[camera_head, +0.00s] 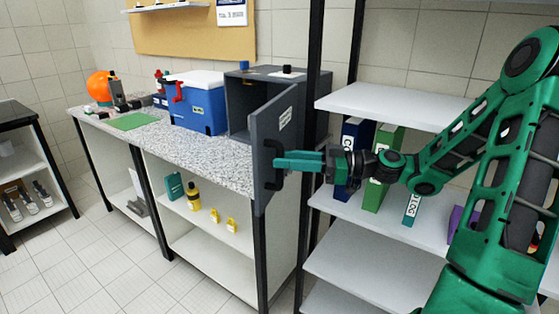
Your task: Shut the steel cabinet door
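The grey steel cabinet (270,76) stands at the right end of the speckled countertop. Its door (264,136) is open and swung out past the front edge of the counter, so part of the dark inside shows. The door has a white label and a dark handle (278,170). My gripper (277,161) reaches in from the right with its green fingers pointing left at the door, beside the handle. Whether the fingers touch the door or handle is unclear. The gap between the fingers cannot be made out.
A blue box with a white lid (198,102) stands left of the cabinet. Shelves (390,104) with upright binders (383,168) stand close to the right, behind my arm. A dark post (312,120) rises beside the cabinet. Floor (100,260) at the left is clear.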

